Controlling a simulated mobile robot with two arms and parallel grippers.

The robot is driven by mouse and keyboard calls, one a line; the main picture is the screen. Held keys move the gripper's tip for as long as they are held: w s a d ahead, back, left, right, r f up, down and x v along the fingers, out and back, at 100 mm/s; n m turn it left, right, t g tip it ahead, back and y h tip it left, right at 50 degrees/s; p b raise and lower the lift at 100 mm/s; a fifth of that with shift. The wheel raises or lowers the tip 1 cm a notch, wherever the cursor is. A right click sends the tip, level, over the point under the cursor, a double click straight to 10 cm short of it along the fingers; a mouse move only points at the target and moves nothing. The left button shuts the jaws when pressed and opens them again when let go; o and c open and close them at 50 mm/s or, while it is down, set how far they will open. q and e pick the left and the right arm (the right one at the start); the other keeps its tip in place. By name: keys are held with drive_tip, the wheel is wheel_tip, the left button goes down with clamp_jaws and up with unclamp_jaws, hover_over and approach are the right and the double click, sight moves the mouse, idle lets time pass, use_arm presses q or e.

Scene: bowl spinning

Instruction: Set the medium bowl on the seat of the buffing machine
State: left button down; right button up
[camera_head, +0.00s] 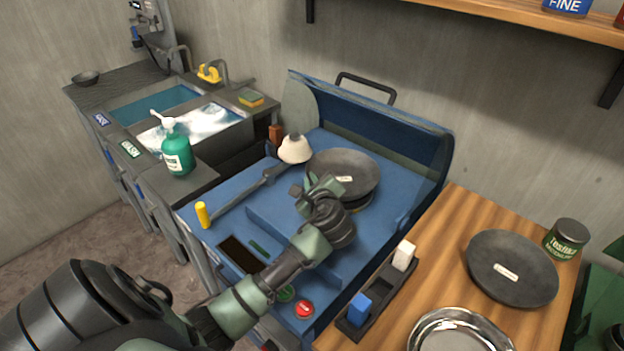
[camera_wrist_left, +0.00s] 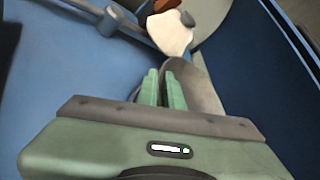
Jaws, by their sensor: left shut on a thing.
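The grey bowl with a small white label (camera_head: 352,167) is at the blue buffing machine (camera_head: 262,203), over a dark round support (camera_head: 358,202). Whether it rests on that support or is just above it, I cannot tell. My left gripper (camera_head: 318,186) is shut on the bowl's near left rim. In the left wrist view the shut fingers (camera_wrist_left: 165,88) are at the rim of the bowl (camera_wrist_left: 204,92), which is partly hidden behind them. The label's text is too small to read. My right gripper is not in view.
A white buffing cone (camera_head: 294,149) on an arm stands left of the bowl. The raised blue hood (camera_head: 415,160) is behind. Another labelled dark bowl (camera_head: 511,268) and a shiny bowl (camera_head: 460,332) are on the wooden table (camera_head: 455,215). A green bottle (camera_head: 177,152) stands by the sink.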

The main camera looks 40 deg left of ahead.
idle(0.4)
use_arm(q)
drive_tip(key=c, duration=1.5)
unclamp_jaws()
drive_tip(key=shift+s+d, duration=0.1)
drive_tip(key=v, duration=0.7)
drive_tip(key=shift+s+d+r, duration=0.15)
drive_tip(key=shift+s+d, duration=0.05)
